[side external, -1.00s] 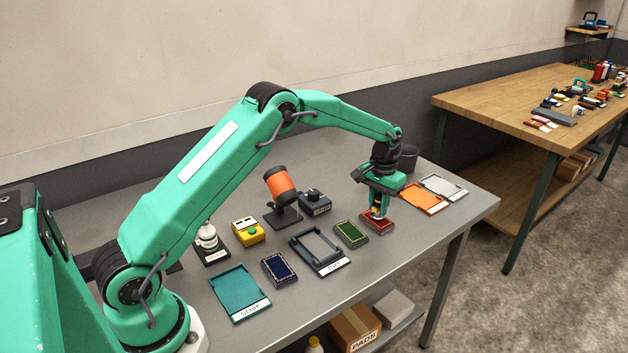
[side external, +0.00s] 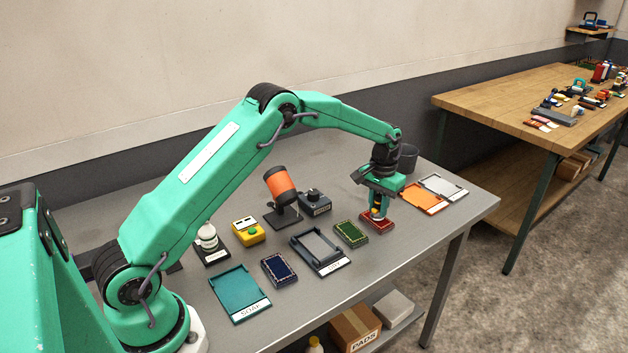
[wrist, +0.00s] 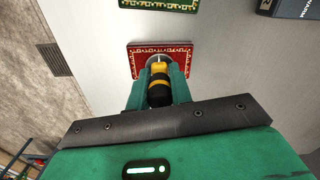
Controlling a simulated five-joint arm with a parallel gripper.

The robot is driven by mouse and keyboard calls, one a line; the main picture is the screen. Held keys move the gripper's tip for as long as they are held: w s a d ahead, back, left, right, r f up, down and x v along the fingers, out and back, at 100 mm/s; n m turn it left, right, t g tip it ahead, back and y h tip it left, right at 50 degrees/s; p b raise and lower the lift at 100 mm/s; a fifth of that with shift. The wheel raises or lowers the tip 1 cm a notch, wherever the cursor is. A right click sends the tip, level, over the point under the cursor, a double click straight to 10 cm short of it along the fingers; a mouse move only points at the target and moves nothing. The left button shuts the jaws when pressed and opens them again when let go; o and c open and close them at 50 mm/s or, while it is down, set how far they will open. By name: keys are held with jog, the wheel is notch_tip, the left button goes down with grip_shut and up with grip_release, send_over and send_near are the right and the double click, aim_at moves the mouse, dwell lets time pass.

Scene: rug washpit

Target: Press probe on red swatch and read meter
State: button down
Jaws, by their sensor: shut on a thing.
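My gripper (side external: 379,208) is shut on the yellow-and-black probe (wrist: 159,86) and points down over the red swatch (side external: 377,224). In the wrist view the red swatch (wrist: 133,58), with its pale patterned border, lies under the probe's tip, which overlaps it near the middle. I cannot tell whether the tip touches it. The fingers hide part of the swatch. A yellow box (side external: 248,231) with a green button and a pale face stands farther left; I cannot read it.
A green swatch (side external: 350,233) and a blue swatch (side external: 280,269) lie left of the red one. Grey (side external: 320,252), teal (side external: 239,292) and orange (side external: 425,199) trays, an orange drum (side external: 280,184) and a dark box (side external: 314,202) share the table.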

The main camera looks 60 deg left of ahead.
jog(key=shift+f, duration=0.3)
dwell(0.9)
jog(key=shift+r, duration=0.15)
jog(key=shift+r, duration=3.4)
